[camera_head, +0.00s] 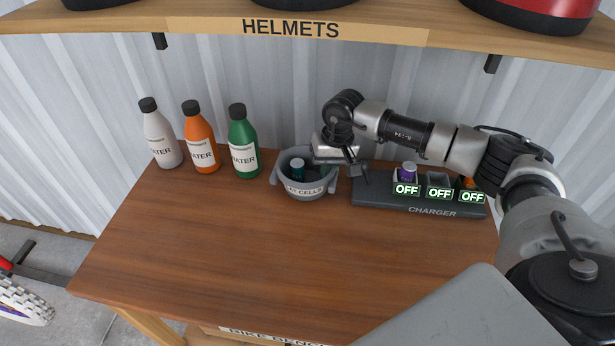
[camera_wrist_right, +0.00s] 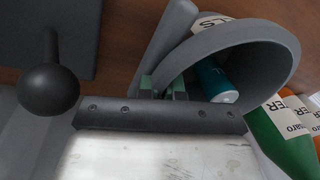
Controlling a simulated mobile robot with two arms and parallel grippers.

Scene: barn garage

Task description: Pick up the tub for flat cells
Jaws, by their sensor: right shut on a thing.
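The tub for flat cells (camera_head: 305,193) is a grey round tub with side lugs and a white label ending in "CELLS". It sits at the back of the wooden bench, and a teal cell (camera_head: 297,170) stands in it. In the right wrist view the tub (camera_wrist_right: 282,50) appears tilted by the camera angle, with the teal cell (camera_wrist_right: 215,80) inside. My right gripper (camera_head: 333,164) is at the tub's right side, shut on its grey lug. Its fingertips (camera_wrist_right: 163,92) partly hide behind the gripper body. I cannot tell whether the tub touches the bench. My left gripper is out of view.
The charger (camera_head: 375,194) is just right of the tub, with a purple cell (camera_head: 408,172), "OFF" signs and a black knob. White, orange and green bottles (camera_head: 243,143) stand to the left. The helmet shelf (camera_head: 210,22) overhangs behind. The bench front (camera_head: 240,255) is clear.

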